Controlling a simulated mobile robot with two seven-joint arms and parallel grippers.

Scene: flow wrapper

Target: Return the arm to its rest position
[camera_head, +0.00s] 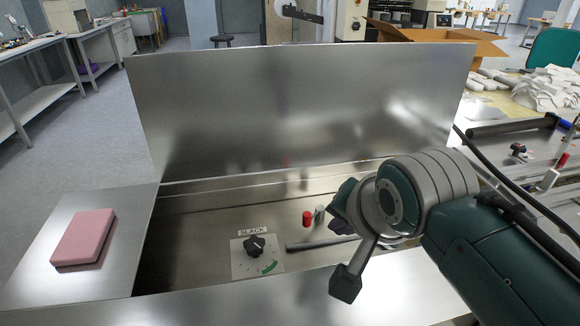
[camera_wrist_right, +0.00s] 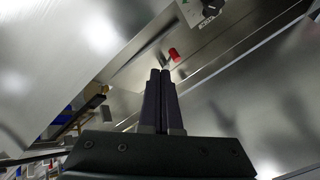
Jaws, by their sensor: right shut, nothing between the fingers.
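My right arm (camera_head: 480,250) comes in from the right in the head view, its grey wrist over the right part of the machine's open metal bay (camera_head: 190,225). In the wrist view my right gripper (camera_wrist_right: 160,74) is shut, its two dark fingers together with nothing between them. A red knob (camera_wrist_right: 175,54) shows just beyond the fingertips there; I cannot tell the exact gap. In the head view the wrist hides most of the fingers, and the red knob (camera_head: 307,218) stands to the left of the wrist. My left arm and gripper are not in view.
A black dial (camera_head: 255,245) labelled SLACK is on the bay floor. An upright steel panel (camera_head: 300,110) stands behind. A pink block (camera_head: 84,237) lies on the left steel ledge. A dark roller (camera_head: 512,127) and a cardboard box (camera_head: 440,37) are at right.

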